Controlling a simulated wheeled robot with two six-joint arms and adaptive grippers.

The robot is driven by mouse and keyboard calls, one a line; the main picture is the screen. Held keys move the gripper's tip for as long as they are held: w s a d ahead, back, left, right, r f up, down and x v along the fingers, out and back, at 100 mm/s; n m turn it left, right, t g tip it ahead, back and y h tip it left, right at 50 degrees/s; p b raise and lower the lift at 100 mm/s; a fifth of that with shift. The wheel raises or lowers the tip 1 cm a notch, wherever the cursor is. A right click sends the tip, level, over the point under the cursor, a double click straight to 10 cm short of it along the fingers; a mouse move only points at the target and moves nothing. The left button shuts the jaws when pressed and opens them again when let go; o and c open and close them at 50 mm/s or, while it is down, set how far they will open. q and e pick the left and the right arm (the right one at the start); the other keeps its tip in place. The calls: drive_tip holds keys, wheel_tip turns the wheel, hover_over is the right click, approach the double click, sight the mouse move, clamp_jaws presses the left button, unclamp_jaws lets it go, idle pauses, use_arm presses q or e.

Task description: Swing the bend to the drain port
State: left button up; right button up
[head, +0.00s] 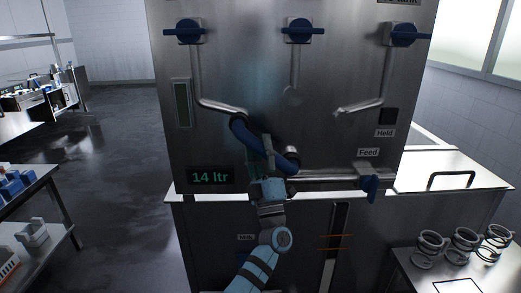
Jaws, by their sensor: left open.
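The bend (240,132) is a dark blue curved pipe on the steel panel. Its upper left end is close to the open end of the left pipe (218,105), and it runs down right to a metal stub (291,152) above the feed pipe. My left gripper (263,157) comes up from below and is open at the middle of the bend, overlapping it; whether its fingers touch it I cannot tell. The middle pipe (296,68) ends in a round mouth and the right pipe (384,80) bends to the left. No readable label marks a drain port. My right gripper is out of view.
Blue-handled valves (303,31) top the three pipes. The feed valve (370,185) sticks out at lower right. A "14 ltr" display (211,177) is left of my gripper. A side table (450,272) holds metal ring clamps; shelves stand at left.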

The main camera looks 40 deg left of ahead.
use_arm(q)
drive_tip(key=v, duration=1.2)
